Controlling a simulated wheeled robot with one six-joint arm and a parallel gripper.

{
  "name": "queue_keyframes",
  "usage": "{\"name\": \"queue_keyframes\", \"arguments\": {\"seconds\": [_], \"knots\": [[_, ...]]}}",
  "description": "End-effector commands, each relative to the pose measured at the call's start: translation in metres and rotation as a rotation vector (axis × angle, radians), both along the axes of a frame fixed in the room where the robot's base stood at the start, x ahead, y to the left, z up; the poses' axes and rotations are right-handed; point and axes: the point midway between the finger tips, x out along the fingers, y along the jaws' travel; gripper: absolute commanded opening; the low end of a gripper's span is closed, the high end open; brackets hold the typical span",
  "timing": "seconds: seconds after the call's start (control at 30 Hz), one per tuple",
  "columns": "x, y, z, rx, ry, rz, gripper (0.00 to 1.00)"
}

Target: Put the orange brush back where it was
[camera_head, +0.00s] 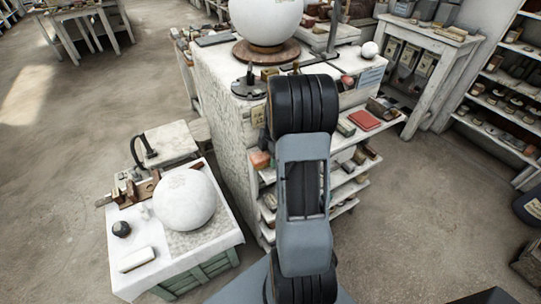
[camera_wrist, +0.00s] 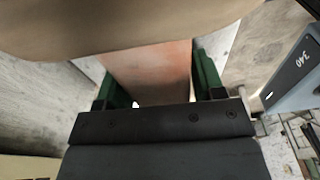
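The orange brush (camera_wrist: 150,78) shows in the wrist view as a flat orange-pink block between the two green fingers of my gripper (camera_wrist: 155,65). The fingers sit against its two sides, so my gripper looks shut on it. A smooth beige mass (camera_wrist: 110,28) crosses the top of the wrist view; I cannot tell whether it is part of the brush. In the head view an orange block (camera_head: 260,160) shows just left of my arm, by the shelf front, and seems to be the same brush. My arm hides the gripper there.
A white shelf unit (camera_head: 222,92) holds a large sphere on a round wooden stand (camera_head: 266,53). Its open shelves hold small boxes and a red book (camera_head: 364,120). A low table (camera_head: 128,239) at left bears a white sphere (camera_head: 184,200).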

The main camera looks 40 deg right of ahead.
Motion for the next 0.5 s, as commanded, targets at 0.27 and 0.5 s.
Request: {"name": "queue_keyframes", "arguments": {"seconds": [0.27, 0.5], "knots": [[0.0000, 0.0001, 0.0003, 0.000, 0.000, 0.000, 0.78], [0.0003, -0.0004, 0.0072, -0.001, -0.002, 0.000, 0.78]]}}
